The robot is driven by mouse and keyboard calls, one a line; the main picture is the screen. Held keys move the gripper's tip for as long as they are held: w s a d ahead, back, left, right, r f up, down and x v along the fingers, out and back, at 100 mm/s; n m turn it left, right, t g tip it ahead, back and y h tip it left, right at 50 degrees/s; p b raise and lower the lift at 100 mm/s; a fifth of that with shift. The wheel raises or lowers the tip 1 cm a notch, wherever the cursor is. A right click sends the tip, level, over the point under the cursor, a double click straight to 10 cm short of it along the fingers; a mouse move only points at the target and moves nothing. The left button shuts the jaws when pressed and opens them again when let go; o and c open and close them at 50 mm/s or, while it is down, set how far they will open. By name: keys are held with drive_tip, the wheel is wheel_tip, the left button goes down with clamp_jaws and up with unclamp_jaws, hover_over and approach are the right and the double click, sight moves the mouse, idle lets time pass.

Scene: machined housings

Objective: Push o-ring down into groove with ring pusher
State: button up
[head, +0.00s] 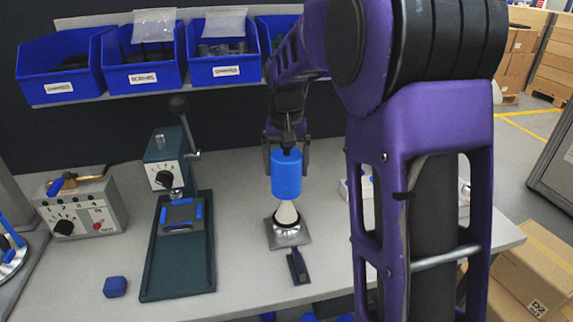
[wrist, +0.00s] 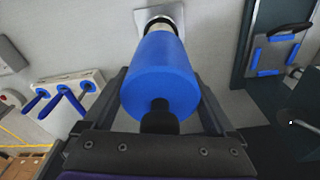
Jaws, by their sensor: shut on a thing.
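My gripper (head: 287,150) is shut on the ring pusher, a blue cylinder (head: 286,176) with a black top, held upright. In the wrist view the blue ring pusher (wrist: 162,78) fills the middle, between the two dark fingers. Below it in the head view a pale cone (head: 286,213) stands on a metal housing with a square base (head: 290,238). The pusher's lower end is over the cone's upper part; the cone's tip is hidden. A black band (head: 287,223) shows around the cone's foot; I cannot tell for sure whether it is the o-ring. The groove is not visible.
A green press (head: 178,245) with a lever stands to the left, beside a grey control box (head: 82,208). A small black stand (head: 298,267) lies in front of the housing. A blue block (head: 115,287) is at front left. Blue bins (head: 62,72) hang behind.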

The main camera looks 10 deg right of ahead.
drive_tip(key=shift+f, duration=0.1)
drive_tip(key=shift+f+b, duration=1.55)
drive_tip(key=shift+f, duration=0.85)
drive_tip(key=shift+f+b, duration=1.5)
drive_tip(key=shift+f, duration=1.3)
drive_tip(key=shift+r+p, duration=3.6)
drive_tip(key=shift+r, duration=2.3)
